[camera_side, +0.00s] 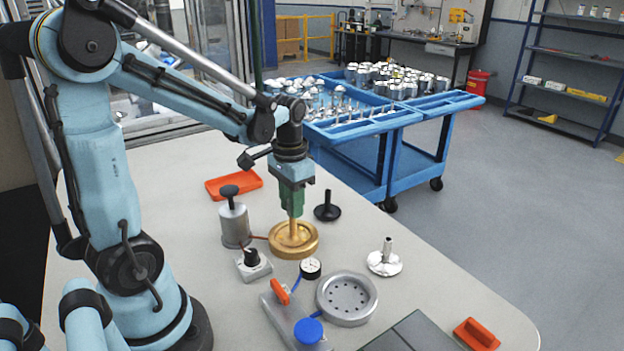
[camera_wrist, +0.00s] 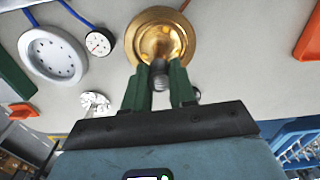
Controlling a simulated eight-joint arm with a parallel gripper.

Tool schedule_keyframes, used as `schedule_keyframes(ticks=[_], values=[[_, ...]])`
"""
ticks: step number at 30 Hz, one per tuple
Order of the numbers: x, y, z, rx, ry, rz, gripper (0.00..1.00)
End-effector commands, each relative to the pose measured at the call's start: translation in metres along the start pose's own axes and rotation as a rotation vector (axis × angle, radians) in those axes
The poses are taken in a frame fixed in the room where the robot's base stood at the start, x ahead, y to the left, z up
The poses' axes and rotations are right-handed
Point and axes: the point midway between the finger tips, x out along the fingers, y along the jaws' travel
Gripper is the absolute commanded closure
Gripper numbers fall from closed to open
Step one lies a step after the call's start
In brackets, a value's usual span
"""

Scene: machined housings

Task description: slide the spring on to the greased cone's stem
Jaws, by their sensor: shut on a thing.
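A gold, cone-like part with an upright stem (camera_side: 293,243) stands on the bench under my gripper (camera_side: 292,208). In the wrist view the gold part (camera_wrist: 140,38) has yellow spots around its middle that look like grease. My gripper (camera_wrist: 158,68) points down with its green fingers shut on a grey coiled spring (camera_wrist: 158,78). The spring is in line with the gold stem, close to its upper end; I cannot tell whether the stem is inside it. In the side view the fingers hide the spring.
A black stemmed cone (camera_side: 327,212) and a silver one (camera_side: 384,264) stand to the right. A grey can (camera_side: 234,226) and a red tray (camera_side: 234,185) are at the left. A round grey plate (camera_side: 347,318) and a gauge (camera_side: 310,268) lie in front. Blue carts hold parts behind.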

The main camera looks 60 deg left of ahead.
Motion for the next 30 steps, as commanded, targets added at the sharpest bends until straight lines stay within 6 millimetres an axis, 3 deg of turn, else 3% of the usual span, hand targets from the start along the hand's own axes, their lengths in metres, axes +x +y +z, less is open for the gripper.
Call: schedule_keyframes(ticks=[30], values=[[0.0064,0.0,-0.0002,0.0,0.0,0.0,1.0]])
